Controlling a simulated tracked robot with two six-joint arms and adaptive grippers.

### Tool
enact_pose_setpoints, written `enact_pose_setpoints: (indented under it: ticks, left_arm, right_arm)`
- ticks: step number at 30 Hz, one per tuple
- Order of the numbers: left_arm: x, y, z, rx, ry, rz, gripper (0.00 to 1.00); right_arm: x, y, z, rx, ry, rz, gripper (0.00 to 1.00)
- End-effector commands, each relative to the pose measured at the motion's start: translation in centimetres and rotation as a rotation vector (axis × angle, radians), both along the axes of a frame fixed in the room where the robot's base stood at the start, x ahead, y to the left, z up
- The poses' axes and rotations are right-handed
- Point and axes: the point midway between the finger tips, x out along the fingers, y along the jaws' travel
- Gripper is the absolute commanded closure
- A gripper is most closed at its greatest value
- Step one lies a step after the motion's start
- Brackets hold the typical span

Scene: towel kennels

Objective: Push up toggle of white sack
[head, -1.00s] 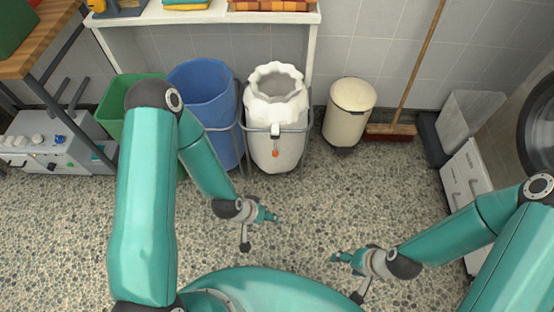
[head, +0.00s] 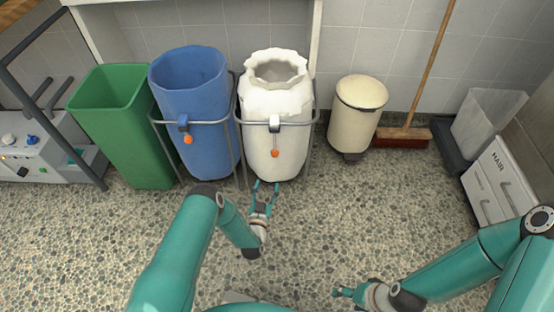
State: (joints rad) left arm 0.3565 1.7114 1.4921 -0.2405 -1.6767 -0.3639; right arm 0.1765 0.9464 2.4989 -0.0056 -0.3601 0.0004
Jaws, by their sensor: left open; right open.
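The white sack (head: 276,105) hangs upright in a grey metal frame (head: 300,123) between the blue bin and the cream pedal bin. Its toggle, an orange ball (head: 275,154) below a white holder (head: 274,124), hangs at the front of the sack. My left gripper (head: 266,186) is open and empty, just below and in front of the orange ball, apart from it in the picture. My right gripper (head: 338,293) is open and empty over the floor at the lower middle right.
A blue sack (head: 192,90) with its own orange ball (head: 188,139) stands close on the left, then a green bin (head: 125,125). A cream pedal bin (head: 355,112) and a broom (head: 401,134) stand right. The pebbled floor (head: 340,220) in front is clear.

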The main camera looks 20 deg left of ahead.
Motion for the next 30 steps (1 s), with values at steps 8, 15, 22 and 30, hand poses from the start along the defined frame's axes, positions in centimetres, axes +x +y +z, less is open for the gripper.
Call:
enact_pose_setpoints:
  ticks: [8,15,22,30]
  left_arm:
    - [5.7,0.7,-0.2,0.002,-0.005,0.0,0.42]
    - [10.7,1.2,-0.3,-0.001,-0.003,-0.001,0.42]
    - [13.8,1.6,-0.2,-0.001,0.0,-0.001,0.42]
    - [14.8,1.7,0.0,-0.002,0.003,-0.002,0.42]
  right_arm:
    - [0.0,0.0,-2.1,0.0,0.0,0.0,0.33]
    - [0.0,0.0,-4.0,0.0,0.0,0.0,0.33]
    - [0.0,0.0,-5.3,0.0,0.0,0.0,0.33]
    - [0.0,0.0,-5.5,0.0,0.0,0.0,0.33]
